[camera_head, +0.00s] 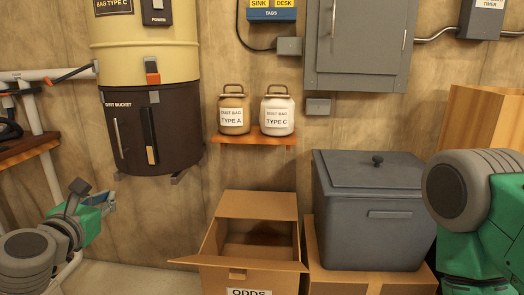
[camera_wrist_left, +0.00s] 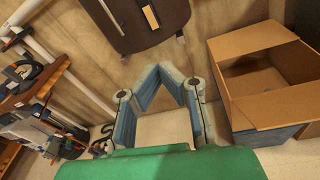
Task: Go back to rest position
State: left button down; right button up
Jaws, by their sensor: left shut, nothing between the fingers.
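My left gripper (camera_head: 109,199) is at the lower left of the head view, partly hidden by my own arm. In the left wrist view its two fingers (camera_wrist_left: 158,70) come together at the tips, with nothing between them. It hangs in free air, left of the open cardboard box and below the dirt bucket. My right arm's grey and green links show at the right edge of the head view, but the right gripper is out of the frame.
An open cardboard box (camera_head: 226,278) labelled ODDS stands on the floor. A grey lidded bin (camera_head: 345,235) sits on another box. A shelf (camera_head: 230,138) holds two dust bag jars. The dirt bucket (camera_head: 185,125) hangs on the wall. A wooden workbench (camera_head: 25,150) is at the left.

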pick_arm(q)
jog(key=s+d+f+m+g+h, duration=0.1)
jog(key=s+d+f+m+g, duration=0.3)
jog(key=f, duration=0.3)
jog(key=s+d+f+m+g+h, duration=0.1)
jog(key=s+d+f+m+h, duration=0.1)
jog(key=s+d+f+m, duration=0.4)
jog(key=s+d+f+m+g+h, duration=0.1)
jog(key=s+d+f+m+g, duration=0.15)
jog(key=f+m, duration=0.5)
jog(key=s+a+f+m+g+y, duration=0.2)
jog(key=s+f+m, duration=0.5)
jog(key=s, duration=0.4)
jog(key=s+a+f+m+g+y, duration=0.1)
jog(key=s+a+f+m+g, duration=0.4)
jog(key=s+f+m, duration=0.3)
jog(key=s+m+g, duration=0.1)
jog(key=s+m, duration=0.1)
jog(key=s, duration=0.2)
jog(key=shift+a+g+y, duration=0.25)
jog(key=shift+g+y, duration=0.1)
jog(key=shift+y, duration=0.05)
jog(key=shift+w+f, duration=0.1)
jog(key=shift+p, duration=0.3)
